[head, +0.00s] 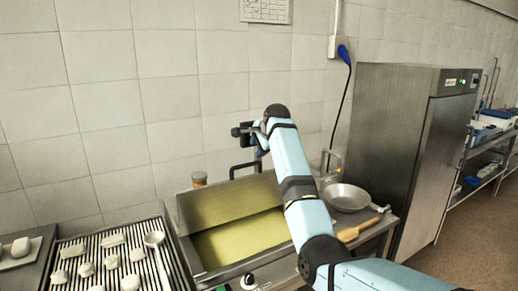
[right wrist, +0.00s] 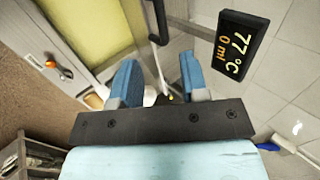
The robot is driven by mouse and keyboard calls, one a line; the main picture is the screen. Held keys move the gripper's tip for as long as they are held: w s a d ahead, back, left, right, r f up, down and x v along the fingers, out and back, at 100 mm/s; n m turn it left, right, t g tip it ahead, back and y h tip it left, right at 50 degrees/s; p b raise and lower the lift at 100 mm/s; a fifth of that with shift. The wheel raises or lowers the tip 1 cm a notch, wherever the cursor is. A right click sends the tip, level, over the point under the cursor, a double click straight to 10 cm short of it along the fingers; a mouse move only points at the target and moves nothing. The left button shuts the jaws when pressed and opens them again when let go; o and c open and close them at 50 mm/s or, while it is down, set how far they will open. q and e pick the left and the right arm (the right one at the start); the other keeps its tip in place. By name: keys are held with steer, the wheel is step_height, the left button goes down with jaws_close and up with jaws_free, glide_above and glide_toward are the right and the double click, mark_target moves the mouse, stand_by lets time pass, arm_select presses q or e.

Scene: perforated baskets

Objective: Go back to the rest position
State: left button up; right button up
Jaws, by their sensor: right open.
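My right arm comes in from the lower right of the head view, in front of the fryer. Its gripper (head: 259,146) is above the back of the fryer, near the tiled wall. In the right wrist view, the two blue fingers of the gripper (right wrist: 157,70) are apart with nothing held between them. My left gripper is not in view.
The fryer (head: 185,220) holds yellow-green liquid. A pan (head: 347,197) and a steel cabinet (head: 388,125) are at right.

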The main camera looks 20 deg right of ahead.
steer(key=shift+s+r, duration=0.1)
stand_by(0.4)
steer(key=s+f+n+h+p, duration=0.15)
steer(key=s+f, duration=0.25)
steer(key=f, duration=0.6)
steer(key=s+f+n+b, duration=0.1)
steer(key=s+f+n, duration=0.2)
steer(key=f, duration=0.7)
steer(key=s+a+f+n+t+p, duration=0.1)
steer(key=s+a+f+n, duration=0.15)
steer(key=s+f, duration=0.45)
steer(key=s+a+f+n+t, duration=0.1)
steer(key=s+a+f+n, duration=0.15)
steer(key=s+f, duration=0.45)
steer(key=s+a+f+n+y, duration=0.1)
steer(key=s+a+f+n, duration=0.1)
steer(key=s, duration=0.9)
steer(key=s+a+f+n+y+p, duration=0.1)
steer(key=s+a+n, duration=0.4)
steer(key=s, duration=0.6)
steer(key=s+a+f+n+t+y+p, duration=0.1)
steer(key=s+a, duration=0.4)
steer(key=s, duration=0.6)
step_height(320, 180, down, 3)
steer(key=shift+s+a+r+n+y, duration=0.2)
steer(key=shift+n+y, duration=0.35)
steer(key=shift+n, duration=0.7)
